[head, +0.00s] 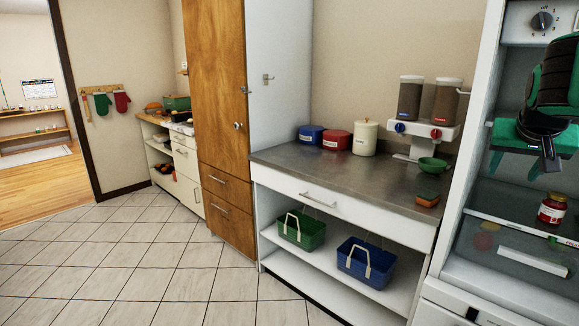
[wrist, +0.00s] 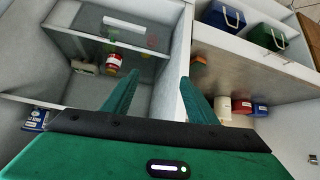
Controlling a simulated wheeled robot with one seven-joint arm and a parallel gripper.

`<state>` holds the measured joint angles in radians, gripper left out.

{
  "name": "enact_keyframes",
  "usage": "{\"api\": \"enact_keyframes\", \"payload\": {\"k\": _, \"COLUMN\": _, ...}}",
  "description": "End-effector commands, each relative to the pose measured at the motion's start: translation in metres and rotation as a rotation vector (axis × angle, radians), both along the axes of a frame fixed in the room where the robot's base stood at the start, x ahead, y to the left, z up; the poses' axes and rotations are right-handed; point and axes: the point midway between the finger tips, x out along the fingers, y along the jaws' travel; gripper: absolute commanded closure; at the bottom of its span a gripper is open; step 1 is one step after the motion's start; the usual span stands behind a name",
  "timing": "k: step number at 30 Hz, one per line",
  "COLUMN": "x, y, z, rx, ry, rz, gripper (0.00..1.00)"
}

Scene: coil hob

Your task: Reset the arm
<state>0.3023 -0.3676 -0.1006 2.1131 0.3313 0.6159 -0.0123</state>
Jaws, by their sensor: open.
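My gripper (head: 530,165) is at the right of the head view, in front of the open white cabinet. Its green fingers are spread with nothing between them. In the wrist view, the two green fingers of my gripper (wrist: 160,78) stand apart and the space between them is empty. The arm is bent, and its dark upper part is cut off by the right edge of the head view.
A red-labelled jar (head: 552,208) stands on the cabinet shelf below my gripper. The counter (head: 325,175) left of it holds canisters, a twin dispenser (head: 425,130), a green bowl (head: 432,164) and a sponge (head: 427,199). Green (head: 300,232) and blue (head: 365,264) baskets sit below. Floor at left is clear.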

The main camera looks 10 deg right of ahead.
Motion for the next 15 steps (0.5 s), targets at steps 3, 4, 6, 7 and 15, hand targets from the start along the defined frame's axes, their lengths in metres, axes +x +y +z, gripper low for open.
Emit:
{"api": "enact_keyframes", "payload": {"k": 3, "x": -0.04, "y": 0.029, "z": -0.062, "rx": 0.111, "ry": 0.134, "rz": 0.028, "gripper": 0.47}}
{"api": "enact_keyframes", "payload": {"k": 4, "x": -0.051, "y": 0.038, "z": -0.076, "rx": 0.138, "ry": 0.168, "rz": 0.036, "gripper": 0.47}}
{"api": "enact_keyframes", "payload": {"k": 6, "x": -0.078, "y": 0.057, "z": -0.108, "rx": 0.204, "ry": 0.247, "rz": 0.054, "gripper": 0.47}}
{"api": "enact_keyframes", "payload": {"k": 7, "x": -0.089, "y": 0.066, "z": -0.122, "rx": 0.233, "ry": 0.281, "rz": 0.06, "gripper": 0.47}}
{"api": "enact_keyframes", "payload": {"k": 15, "x": -0.183, "y": 0.133, "z": -0.201, "rx": 0.438, "ry": 0.53, "rz": 0.118, "gripper": 0.47}}
